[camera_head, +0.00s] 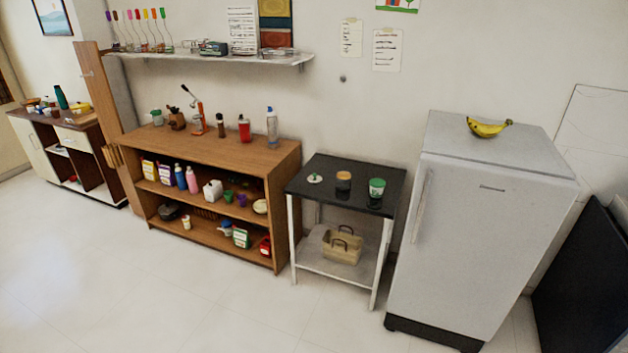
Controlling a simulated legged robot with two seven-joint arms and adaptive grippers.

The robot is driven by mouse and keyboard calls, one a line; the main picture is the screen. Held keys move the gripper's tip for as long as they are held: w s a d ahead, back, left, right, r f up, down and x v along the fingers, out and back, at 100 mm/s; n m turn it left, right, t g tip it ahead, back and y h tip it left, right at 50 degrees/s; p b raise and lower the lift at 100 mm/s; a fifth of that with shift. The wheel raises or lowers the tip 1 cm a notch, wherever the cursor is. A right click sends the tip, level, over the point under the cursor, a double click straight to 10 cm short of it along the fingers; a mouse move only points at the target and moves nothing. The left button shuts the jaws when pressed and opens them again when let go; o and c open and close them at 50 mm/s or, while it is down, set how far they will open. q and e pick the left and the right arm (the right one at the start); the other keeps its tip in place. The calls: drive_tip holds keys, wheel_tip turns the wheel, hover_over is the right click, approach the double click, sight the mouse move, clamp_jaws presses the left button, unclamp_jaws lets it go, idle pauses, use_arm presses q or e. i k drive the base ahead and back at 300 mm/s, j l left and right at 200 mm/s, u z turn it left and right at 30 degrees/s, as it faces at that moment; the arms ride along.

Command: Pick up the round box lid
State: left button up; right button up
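A small round white-and-green piece (315,179) lies flat on the left of the black-topped table (330,208). It looks like a lid with a small green knob, but it is too small to be sure. A green-and-white round box (376,188) stands upright at the right of the same top. A brownish jar (344,180) stands between them, apart from both. Whether the round box is open on top is hard to tell. Neither of my grippers is in view.
A white fridge (480,235) with bananas (488,127) on top stands right of the table. A wooden shelf unit (180,222) with bottles and boxes stands left. A basket (342,246) sits on the table's lower shelf. The floor (180,305) in front is clear.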

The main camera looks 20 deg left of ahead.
sight(315, 178)
drive_tip(key=i+j+z, duration=0.2)
drive_tip(key=i+j, duration=0.95)
drive_tip(key=j, duration=0.1)
